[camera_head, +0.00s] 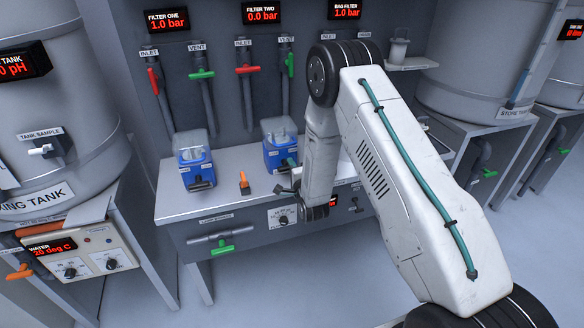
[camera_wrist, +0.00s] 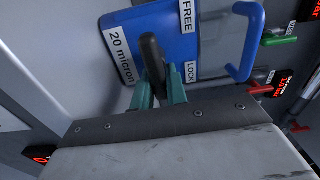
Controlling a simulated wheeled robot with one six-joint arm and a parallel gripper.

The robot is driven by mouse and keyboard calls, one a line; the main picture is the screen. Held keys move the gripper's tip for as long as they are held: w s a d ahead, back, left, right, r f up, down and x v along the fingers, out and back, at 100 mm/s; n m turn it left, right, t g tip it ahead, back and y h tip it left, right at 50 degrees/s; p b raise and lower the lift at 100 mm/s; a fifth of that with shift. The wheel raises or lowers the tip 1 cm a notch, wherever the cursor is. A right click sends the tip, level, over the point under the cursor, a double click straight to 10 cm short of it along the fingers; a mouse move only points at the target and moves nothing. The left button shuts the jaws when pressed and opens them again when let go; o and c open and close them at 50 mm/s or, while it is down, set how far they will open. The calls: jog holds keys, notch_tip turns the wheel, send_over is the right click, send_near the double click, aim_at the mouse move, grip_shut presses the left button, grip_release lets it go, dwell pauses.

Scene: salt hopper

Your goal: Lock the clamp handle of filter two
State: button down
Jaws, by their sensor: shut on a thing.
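Filter two (camera_head: 281,153) is a blue housing with a clear top, standing on the grey bench under the FILTER TWO display (camera_head: 262,12), which reads 0.0 bar. In the wrist view its blue front (camera_wrist: 120,22) carries the labels 20 micron, FREE (camera_wrist: 187,15) and LOCK (camera_wrist: 191,72). The black clamp handle (camera_wrist: 150,48) stands out from this front. My gripper (camera_wrist: 158,88) has its teal fingers shut on the handle, one on each side. In the head view my gripper (camera_head: 288,170) is at the front of filter two, partly hidden. I cannot tell the handle's exact angle.
Filter one (camera_head: 194,160) stands to the left on the bench. An orange-handled item (camera_head: 244,183) is between the two filters. Red inlet (camera_head: 245,69) and green vent handles (camera_head: 290,64) are on pipes behind. A blue loop handle (camera_wrist: 246,45) is close to my gripper.

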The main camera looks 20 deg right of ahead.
jog(key=shift+f, duration=0.1)
jog(key=c, duration=1.4)
grip_release()
jog(key=shift+s, duration=0.1)
jog(key=s, duration=0.7)
jog(key=shift+s, duration=0.35)
jog(key=shift+w, duration=0.1)
